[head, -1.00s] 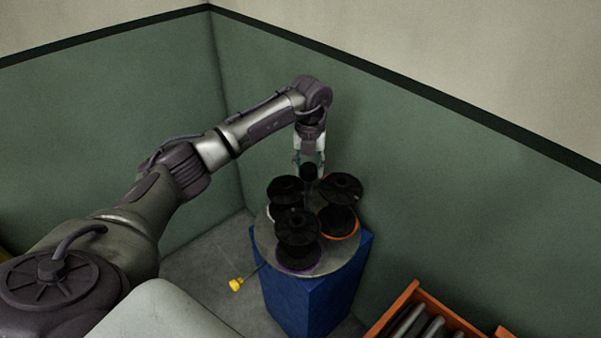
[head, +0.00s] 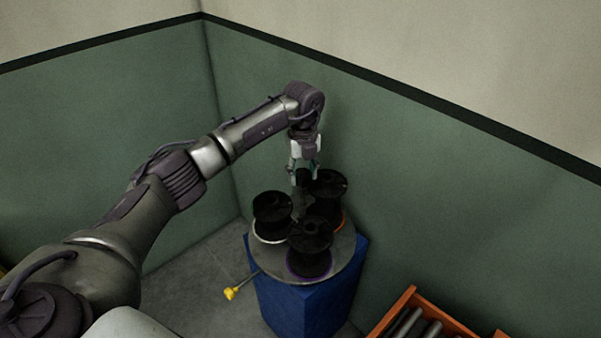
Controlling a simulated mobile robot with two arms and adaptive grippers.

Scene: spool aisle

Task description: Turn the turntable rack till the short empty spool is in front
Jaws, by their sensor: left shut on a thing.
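The turntable rack (head: 345,252) is a grey round plate on a blue pedestal, with three black spools near its rim. A spool with a white ring at its base (head: 272,213) stands at the left and looks the shortest. A spool with a purple ring (head: 311,240) stands at the front, slightly right. A spool with an orange ring (head: 332,186) stands at the back right, partly hidden. All look bare and dark. My left gripper (head: 304,172) points down, shut on the black central knob (head: 303,180) behind the spools. My right gripper is out of view.
The blue pedestal (head: 300,308) stands close to the green wall. A rod with a yellow knob (head: 231,293) sticks out at its front left. An orange crate (head: 420,315) with dark items is at the lower right. Grey floor is bare at the left.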

